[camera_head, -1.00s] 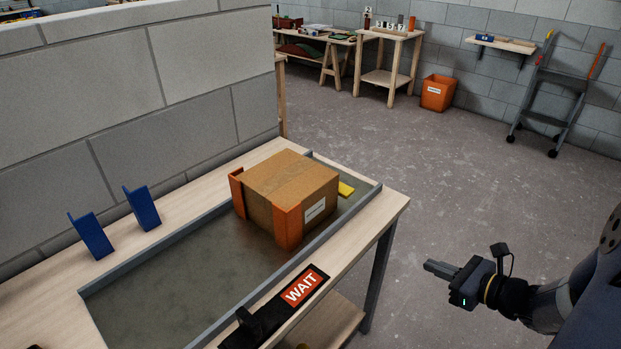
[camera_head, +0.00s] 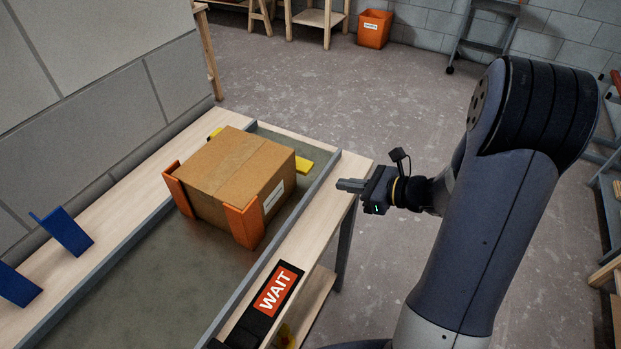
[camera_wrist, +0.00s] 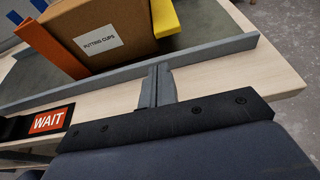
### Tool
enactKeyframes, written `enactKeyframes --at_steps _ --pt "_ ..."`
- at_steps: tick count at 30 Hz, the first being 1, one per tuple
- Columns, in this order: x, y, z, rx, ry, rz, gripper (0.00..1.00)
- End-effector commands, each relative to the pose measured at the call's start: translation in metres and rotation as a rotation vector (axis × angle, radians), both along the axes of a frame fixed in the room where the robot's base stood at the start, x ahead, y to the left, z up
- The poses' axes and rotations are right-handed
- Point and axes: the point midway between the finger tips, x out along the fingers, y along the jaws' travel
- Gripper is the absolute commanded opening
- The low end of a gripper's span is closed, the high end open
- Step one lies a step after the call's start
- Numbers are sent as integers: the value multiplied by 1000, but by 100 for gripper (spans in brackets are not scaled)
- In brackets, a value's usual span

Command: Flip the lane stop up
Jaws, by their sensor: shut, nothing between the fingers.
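A yellow bar (camera_head: 305,165) shows low beside the box at the far end of the lane; it may be the lane stop, but I cannot tell for sure. It also shows in the wrist view (camera_wrist: 167,18), against the box's right side. A brown box (camera_head: 232,172) labelled "PUTTING CUPS" in the wrist view sits in the grey-floored lane, with orange plates (camera_head: 243,225) at its near corners. My gripper (camera_head: 350,185) is shut and empty, by the lane's right side near the bench's end. Its fingers (camera_wrist: 158,85) point toward the lane's grey rail.
A black plate with a red "WAIT" sign (camera_head: 275,290) lies on the bench's near right edge. A grey rail (camera_head: 285,235) borders the lane. Blue angled plates (camera_head: 65,232) stand at left by the block wall (camera_head: 90,80). The floor beyond is largely clear.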

Motion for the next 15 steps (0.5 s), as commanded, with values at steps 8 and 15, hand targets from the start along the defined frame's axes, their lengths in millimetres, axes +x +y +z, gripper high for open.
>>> enactKeyframes --at_steps 8,15 --pt "0 0 0 0 0 0 0" --pt "8 14 -6 0 2 4 0"
